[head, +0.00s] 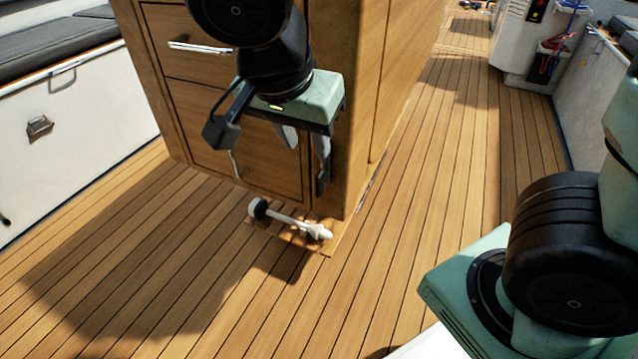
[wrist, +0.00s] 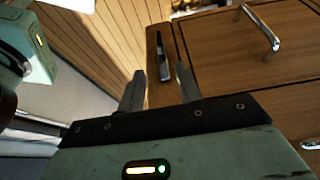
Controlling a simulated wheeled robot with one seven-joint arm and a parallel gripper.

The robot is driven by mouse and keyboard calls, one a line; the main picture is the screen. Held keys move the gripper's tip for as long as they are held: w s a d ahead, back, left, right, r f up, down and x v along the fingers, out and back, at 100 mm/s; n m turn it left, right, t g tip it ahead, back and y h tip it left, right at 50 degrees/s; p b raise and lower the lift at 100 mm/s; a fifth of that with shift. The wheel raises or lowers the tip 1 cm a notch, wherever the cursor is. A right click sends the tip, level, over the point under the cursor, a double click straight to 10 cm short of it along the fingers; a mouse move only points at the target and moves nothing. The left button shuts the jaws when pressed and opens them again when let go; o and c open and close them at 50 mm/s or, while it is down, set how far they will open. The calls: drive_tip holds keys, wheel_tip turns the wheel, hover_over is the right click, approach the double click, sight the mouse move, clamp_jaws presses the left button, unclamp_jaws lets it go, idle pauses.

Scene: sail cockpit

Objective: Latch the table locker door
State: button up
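The table locker (head: 250,150) is the lower wooden door of the pedestal, with a silver handle (head: 234,164). It looks shut, flush with the frame. In the wrist view the door (wrist: 230,50) and its handle (wrist: 260,28) are at upper right. A dark upright bar, apparently the latch (wrist: 164,55), is on the narrow frame strip beside the door edge. In the head view its lower end seems to show as a dark piece (head: 321,184), partly hidden by my gripper. My gripper (head: 307,150) is open and empty before that strip, fingers (wrist: 160,80) pointing towards the latch; contact cannot be told.
A drawer with a silver handle (head: 200,47) is above the door. White benches (head: 75,125) flank the left side. The teak deck (head: 440,180) right of the pedestal is clear.

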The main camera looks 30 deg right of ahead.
sight(318, 175)
drive_tip(key=b+x, duration=0.4)
drive_tip(key=x, duration=0.7)
drive_tip(key=shift+d+f, duration=0.1)
drive_tip(key=shift+f, duration=0.3)
clamp_jaws()
